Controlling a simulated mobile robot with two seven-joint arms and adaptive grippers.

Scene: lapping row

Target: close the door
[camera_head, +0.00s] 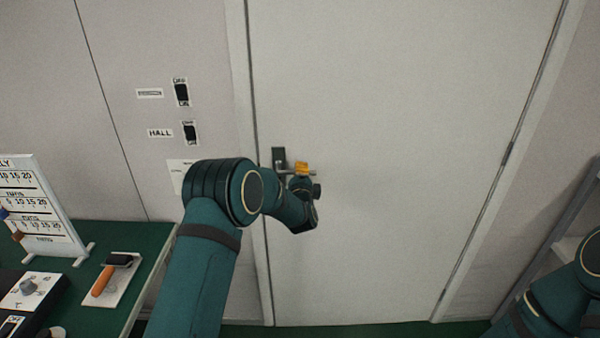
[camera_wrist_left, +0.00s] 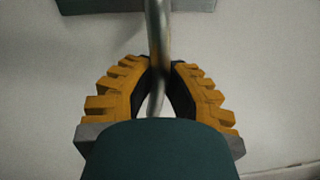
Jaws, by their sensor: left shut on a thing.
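The door (camera_head: 400,120) is a pale panel with its hinge side at the right. It looks flush with its frame (camera_head: 238,60), but I cannot tell if it is latched. A metal lever handle (camera_head: 284,172) on a dark plate (camera_head: 279,155) sits near its left edge. My left gripper (camera_head: 303,168), with yellow fingers, is at the handle. In the left wrist view, the left gripper (camera_wrist_left: 162,78) is shut on the metal handle (camera_wrist_left: 159,35), with a finger on each side. My right gripper is out of view; only part of my right arm shows at lower right.
Wall switches (camera_head: 181,92) are left of the door. Grey shelving (camera_head: 560,215) stands at right. The door's front is otherwise clear.

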